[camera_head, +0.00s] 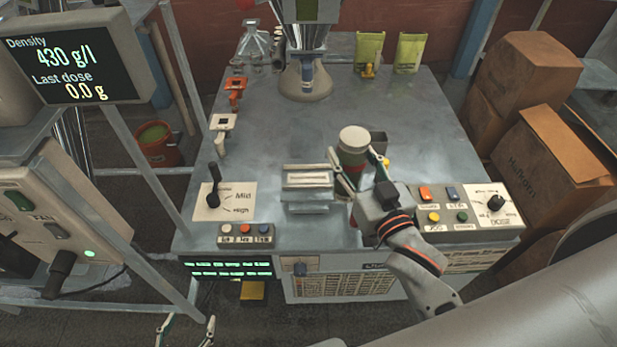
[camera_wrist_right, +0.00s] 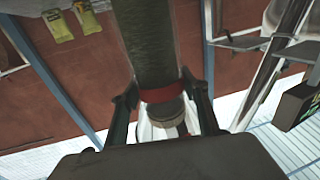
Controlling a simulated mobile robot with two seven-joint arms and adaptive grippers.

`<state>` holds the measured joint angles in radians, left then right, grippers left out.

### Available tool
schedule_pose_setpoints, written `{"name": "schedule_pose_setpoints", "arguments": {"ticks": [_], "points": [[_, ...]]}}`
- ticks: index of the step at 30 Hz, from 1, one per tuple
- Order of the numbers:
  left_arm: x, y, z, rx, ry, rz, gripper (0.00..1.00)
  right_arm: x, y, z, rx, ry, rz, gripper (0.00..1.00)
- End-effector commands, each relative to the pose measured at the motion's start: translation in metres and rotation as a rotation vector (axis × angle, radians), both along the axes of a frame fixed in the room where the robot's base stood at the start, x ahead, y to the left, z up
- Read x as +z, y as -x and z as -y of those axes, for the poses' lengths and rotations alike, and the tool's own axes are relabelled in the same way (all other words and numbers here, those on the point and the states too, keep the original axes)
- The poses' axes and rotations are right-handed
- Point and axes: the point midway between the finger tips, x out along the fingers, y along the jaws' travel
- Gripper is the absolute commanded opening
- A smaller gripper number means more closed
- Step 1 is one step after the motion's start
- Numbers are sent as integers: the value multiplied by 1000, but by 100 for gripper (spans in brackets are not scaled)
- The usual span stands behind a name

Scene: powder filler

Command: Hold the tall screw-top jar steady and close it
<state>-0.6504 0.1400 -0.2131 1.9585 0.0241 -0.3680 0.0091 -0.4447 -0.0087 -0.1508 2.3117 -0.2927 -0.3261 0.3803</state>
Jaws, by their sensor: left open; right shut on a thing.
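The tall jar (camera_head: 352,152) has a dull green body and a pale round top in the head view. It is above the right part of the bench, slightly tilted. My right gripper (camera_head: 359,178) is shut on it. In the right wrist view the jar (camera_wrist_right: 160,45) is a long green cylinder with a red band and a ribbed tan end between my right fingers (camera_wrist_right: 163,105). I cannot tell whether the pale top is a seated lid. My left gripper (camera_head: 186,330) is open and empty at the bottom edge, low in front of the bench.
A metal bench (camera_head: 265,145) carries a filler funnel (camera_head: 305,75) at the back, two yellow-green bags (camera_head: 369,50) and a small central platform (camera_head: 307,180). A button panel (camera_head: 460,210) is at right front. Cardboard boxes (camera_head: 545,155) stand right. The bench's left middle is mostly clear.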

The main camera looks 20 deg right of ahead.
Motion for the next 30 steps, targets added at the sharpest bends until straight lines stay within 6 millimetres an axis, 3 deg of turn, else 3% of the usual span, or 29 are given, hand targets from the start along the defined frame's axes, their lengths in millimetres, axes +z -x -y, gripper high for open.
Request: {"name": "schedule_pose_setpoints", "arguments": {"ticks": [1,9,15,21,30], "points": [[9,-2,0,0,0,6,60,11,-16,-6,18,-1,15,0],[43,-9,0,1,1,25,60,44,-112,-34,108,-6,19,0],[59,-12,0,1,2,34,60,65,-165,-38,136,9,7,0],[63,-12,0,1,3,35,60,74,-186,-38,141,14,-2,0],[59,-11,0,1,1,28,60,73,-187,-38,142,14,-3,0]]}}
